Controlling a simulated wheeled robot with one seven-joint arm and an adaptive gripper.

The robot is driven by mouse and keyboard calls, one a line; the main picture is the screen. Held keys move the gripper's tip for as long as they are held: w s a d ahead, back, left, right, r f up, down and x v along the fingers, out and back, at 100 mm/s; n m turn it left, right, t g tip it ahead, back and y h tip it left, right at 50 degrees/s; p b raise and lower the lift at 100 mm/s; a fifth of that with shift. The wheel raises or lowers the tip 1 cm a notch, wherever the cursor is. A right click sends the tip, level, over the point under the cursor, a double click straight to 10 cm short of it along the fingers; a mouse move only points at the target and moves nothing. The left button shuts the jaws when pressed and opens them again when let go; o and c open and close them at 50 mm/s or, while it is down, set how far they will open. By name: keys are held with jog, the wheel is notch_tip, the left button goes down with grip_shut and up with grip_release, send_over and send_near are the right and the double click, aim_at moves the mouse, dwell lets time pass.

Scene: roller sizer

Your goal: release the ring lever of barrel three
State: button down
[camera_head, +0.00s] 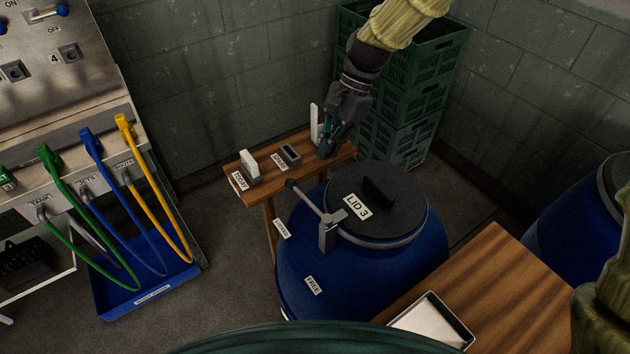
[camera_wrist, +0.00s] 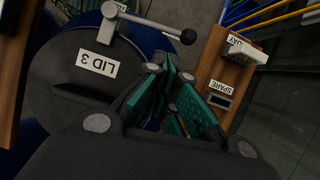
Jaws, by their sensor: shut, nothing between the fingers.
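The blue barrel (camera_head: 400,265) has a dark lid (camera_head: 392,197) marked LID 3, with a metal clamp ring around it. The ring lever (camera_head: 310,199) ends in a dark round knob (camera_head: 291,184) and runs from a latch (camera_head: 328,236) at the lid's front left. The knob points up and left, out past the rim. In the wrist view the lever (camera_wrist: 150,22) and knob (camera_wrist: 188,37) show beyond my fingers. My gripper (camera_head: 326,148) is shut and empty, behind the barrel over the small wooden shelf's right end, apart from the lever. It also shows in the wrist view (camera_wrist: 180,95).
The wooden shelf (camera_head: 262,188) holds a white block (camera_head: 250,163) and a slot marked SPARE (camera_head: 290,154). Green crates (camera_head: 392,130) stand behind my gripper. A wooden table (camera_head: 500,300) with a white tray (camera_head: 432,322) is right of the barrel. Hoses (camera_head: 150,190) hang at left.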

jog(key=shift+s, duration=0.1)
dwell(0.3)
jog(key=p+x, duration=0.2)
jog(key=x, duration=0.8)
jog(key=shift+p, duration=0.35)
